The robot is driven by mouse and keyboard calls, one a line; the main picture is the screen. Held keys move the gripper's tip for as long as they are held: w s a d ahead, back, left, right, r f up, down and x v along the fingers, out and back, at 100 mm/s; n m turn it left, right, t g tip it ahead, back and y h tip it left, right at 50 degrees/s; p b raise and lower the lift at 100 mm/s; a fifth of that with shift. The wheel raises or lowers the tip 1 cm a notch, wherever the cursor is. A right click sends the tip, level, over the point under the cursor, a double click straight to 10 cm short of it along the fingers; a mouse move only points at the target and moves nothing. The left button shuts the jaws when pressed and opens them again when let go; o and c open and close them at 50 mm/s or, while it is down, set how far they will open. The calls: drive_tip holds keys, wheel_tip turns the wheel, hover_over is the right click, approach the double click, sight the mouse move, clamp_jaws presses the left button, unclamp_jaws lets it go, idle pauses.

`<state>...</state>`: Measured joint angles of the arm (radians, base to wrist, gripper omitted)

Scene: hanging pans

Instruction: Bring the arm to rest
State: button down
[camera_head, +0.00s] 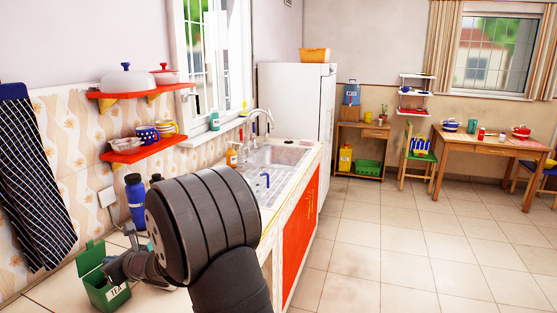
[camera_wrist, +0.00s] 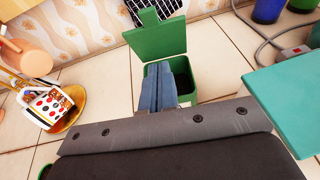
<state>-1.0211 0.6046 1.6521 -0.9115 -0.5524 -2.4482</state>
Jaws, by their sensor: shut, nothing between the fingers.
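My arm (camera_head: 205,225) is bent low over the counter in the head view, its large dark joint covering part of the counter. My gripper (camera_head: 112,270) is beside the open green tea box (camera_head: 96,288). In the wrist view my gripper's blue-grey fingers (camera_wrist: 167,84) are together and hold nothing. They overlap the opening of the green box (camera_wrist: 180,40), whose lid stands open. I cannot tell whether the fingertips are inside the box or above it.
A blue bottle (camera_head: 136,198) stands behind my arm. The sink (camera_head: 272,155) is to the right. Red shelves (camera_head: 140,150) hang above the counter. In the wrist view a teal object (camera_wrist: 290,100) is close on the right and a patterned packet (camera_wrist: 42,100) lies left.

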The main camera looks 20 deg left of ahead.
drive_tip(key=shift+s+d+f, duration=0.1)
drive_tip(key=shift+d+f, duration=0.35)
drive_tip(key=shift+f, duration=0.35)
drive_tip(key=shift+w+d+f, duration=0.1)
drive_tip(key=shift+d+f, duration=0.3)
drive_tip(key=shift+f, duration=0.4)
drive_tip(key=shift+s+d+f, duration=0.1)
drive_tip(key=shift+d+f, duration=0.35)
drive_tip(key=shift+f, duration=0.35)
drive_tip(key=shift+r, duration=0.1)
drive_tip(key=a+r, duration=0.2)
drive_tip(key=r, duration=0.1)
drive_tip(key=a+r, duration=0.2)
drive_tip(key=r, duration=0.1)
drive_tip(key=a+r, duration=0.3)
drive_tip(key=shift+w+a, duration=0.1)
drive_tip(key=shift+w, duration=0.25)
approach(91, 242)
drive_tip(key=shift+a+f, duration=0.6)
drive_tip(key=shift+a, duration=0.05)
